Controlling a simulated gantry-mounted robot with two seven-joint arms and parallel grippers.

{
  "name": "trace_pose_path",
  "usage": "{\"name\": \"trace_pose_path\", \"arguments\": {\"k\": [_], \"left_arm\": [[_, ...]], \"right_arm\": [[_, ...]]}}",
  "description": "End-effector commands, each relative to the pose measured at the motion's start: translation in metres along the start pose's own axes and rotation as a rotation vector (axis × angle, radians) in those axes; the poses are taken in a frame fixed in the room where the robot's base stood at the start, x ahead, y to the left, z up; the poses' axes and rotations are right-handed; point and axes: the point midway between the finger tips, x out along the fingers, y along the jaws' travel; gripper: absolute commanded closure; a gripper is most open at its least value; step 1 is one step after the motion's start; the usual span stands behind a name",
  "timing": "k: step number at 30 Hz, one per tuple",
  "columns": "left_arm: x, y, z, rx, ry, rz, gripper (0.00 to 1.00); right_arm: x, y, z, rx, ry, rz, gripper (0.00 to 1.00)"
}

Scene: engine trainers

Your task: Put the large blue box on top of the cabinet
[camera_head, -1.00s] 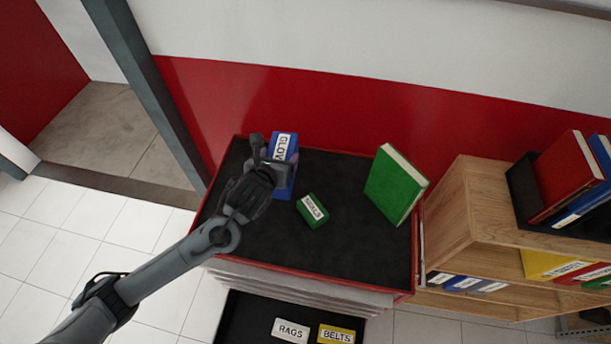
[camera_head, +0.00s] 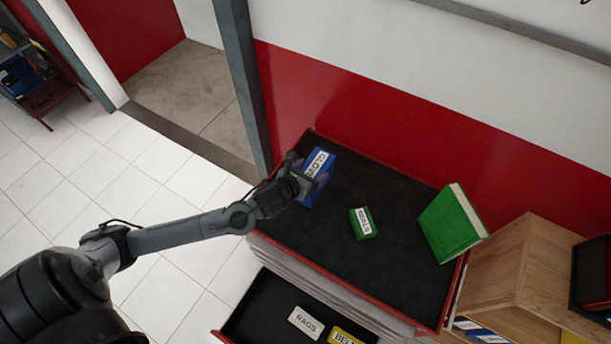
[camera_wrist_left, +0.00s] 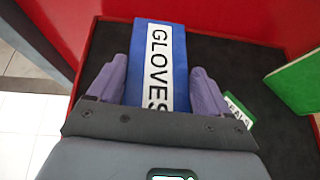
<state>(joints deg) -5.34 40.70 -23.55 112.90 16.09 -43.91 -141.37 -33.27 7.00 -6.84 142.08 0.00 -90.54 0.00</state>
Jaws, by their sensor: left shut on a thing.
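The large blue box (camera_head: 320,163), with a white label reading GLOVES, is at the back left corner of the cabinet's black top (camera_head: 330,232). In the left wrist view the blue box (camera_wrist_left: 180,42) stands between the two purple-grey fingers. My left gripper (camera_head: 308,178) is shut on it from its near side. Whether the box's underside touches the cabinet top cannot be told. My right gripper is not in view.
A small green box (camera_head: 362,223) lies mid-top, and a larger green book-like box (camera_head: 451,224) stands at the right. Below, an open drawer (camera_head: 262,318) holds boxes labelled RAGS and BELTS. A red wall is behind; a wooden shelf (camera_head: 520,262) is at right.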

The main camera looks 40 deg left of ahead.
Motion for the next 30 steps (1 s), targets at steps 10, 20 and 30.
{"name": "trace_pose_path", "arguments": {"k": [10,20,30], "left_arm": [[0.005,0.015,-0.016,-0.003,0.000,0.001,0.94],[0.019,0.015,-0.043,0.000,-0.003,0.000,0.94],[0.021,0.015,-0.046,0.001,-0.004,0.000,0.94]], "right_arm": [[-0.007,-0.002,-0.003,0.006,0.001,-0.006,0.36],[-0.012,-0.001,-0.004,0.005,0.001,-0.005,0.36],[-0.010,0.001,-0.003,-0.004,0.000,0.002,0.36]]}}
